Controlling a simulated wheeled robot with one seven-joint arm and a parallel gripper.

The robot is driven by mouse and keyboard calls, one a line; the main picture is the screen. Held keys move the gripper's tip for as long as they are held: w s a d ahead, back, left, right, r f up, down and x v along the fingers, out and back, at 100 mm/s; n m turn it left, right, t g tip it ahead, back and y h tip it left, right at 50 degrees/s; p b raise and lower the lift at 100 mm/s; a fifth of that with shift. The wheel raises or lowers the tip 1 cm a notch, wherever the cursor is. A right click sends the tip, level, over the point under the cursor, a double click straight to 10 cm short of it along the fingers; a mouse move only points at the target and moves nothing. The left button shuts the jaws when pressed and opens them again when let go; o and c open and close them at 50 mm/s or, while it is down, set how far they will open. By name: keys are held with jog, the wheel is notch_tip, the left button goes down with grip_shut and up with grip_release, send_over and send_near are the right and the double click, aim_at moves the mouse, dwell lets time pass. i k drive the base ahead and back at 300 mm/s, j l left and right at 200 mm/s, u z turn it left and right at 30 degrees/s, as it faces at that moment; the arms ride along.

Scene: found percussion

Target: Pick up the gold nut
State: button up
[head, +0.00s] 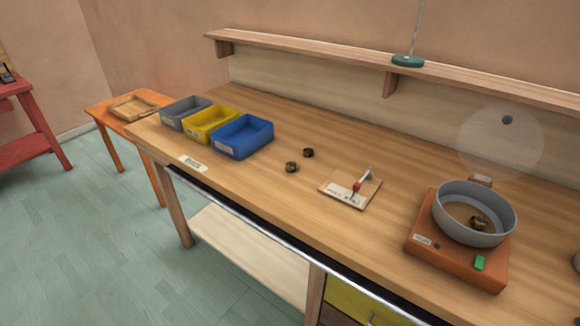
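Two small nut-like pieces lie apart on the wooden workbench. The nearer one (291,167) looks dull olive-gold; the farther one (308,153) looks darker brown. A third small piece (479,223), dark with gold-brown tones, lies inside a grey round pan (449,224) on an orange scale-like box (422,245) at the right. The pieces are too small for me to tell surely which is the gold nut. My gripper is not in view.
Grey (172,118), yellow (198,134) and blue (229,151) bins stand left on the bench (360,240). A shelf (460,77) runs behind. A faint translucent round shape (500,150) shows above the pan.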

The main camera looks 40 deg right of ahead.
aim_at(291, 167)
jog(key=i+j, duration=0.6)
jog(key=i+j+z, duration=0.2)
jog(key=z, duration=0.2)
jog(key=i+j+z, duration=0.25)
jog(key=z, duration=0.15)
jog(key=i+j+z, duration=0.15)
jog(key=j+z, duration=0.2)
jog(key=z, duration=1.15)
